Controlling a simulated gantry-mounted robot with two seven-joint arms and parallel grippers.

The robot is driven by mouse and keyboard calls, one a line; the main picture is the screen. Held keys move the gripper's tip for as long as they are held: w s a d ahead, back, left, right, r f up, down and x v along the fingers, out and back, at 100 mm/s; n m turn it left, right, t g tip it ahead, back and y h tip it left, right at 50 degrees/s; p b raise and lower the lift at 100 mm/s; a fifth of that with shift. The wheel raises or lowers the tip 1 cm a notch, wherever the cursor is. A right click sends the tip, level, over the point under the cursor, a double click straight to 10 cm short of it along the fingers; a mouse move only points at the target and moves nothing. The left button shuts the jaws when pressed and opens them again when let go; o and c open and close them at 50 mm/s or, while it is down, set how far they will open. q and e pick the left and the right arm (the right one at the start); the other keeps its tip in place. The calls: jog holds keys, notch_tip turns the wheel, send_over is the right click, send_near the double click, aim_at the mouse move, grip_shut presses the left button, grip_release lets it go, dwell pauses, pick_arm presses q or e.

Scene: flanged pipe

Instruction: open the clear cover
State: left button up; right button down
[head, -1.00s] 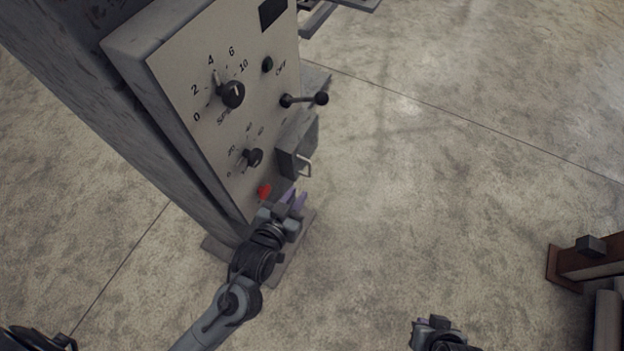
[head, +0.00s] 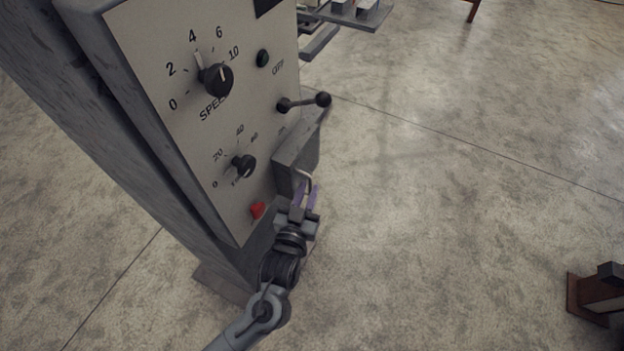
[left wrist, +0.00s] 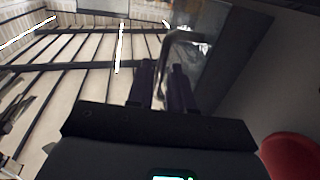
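The cover (head: 297,150) is a grey, partly see-through box on the lower right side of the control panel, and it looks closed. Its bent metal handle (head: 307,181) sticks out at the lower front; it also shows in the left wrist view (left wrist: 177,38). My left gripper (head: 306,190) is at the handle from below, its purple fingers apart. In the left wrist view the handle's lower part reaches down between the two fingertips (left wrist: 162,72). I cannot tell whether the fingers touch it. What is behind the cover is hidden. My right gripper is out of view.
The panel (head: 160,60) carries a speed knob (head: 217,79), a smaller knob (head: 243,165) and a red button (head: 258,210) close to my left gripper. A ball-ended lever (head: 305,102) juts out above the cover. A brown object (head: 592,298) stands at the lower right.

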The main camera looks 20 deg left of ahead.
aim_at(305, 164)
pick_arm(q)
jog(key=shift+w+a, duration=0.15)
jog(key=shift+w, duration=0.9)
jog(key=shift+w+a, duration=0.1)
jog(key=shift+w, duration=0.9)
grip_shut()
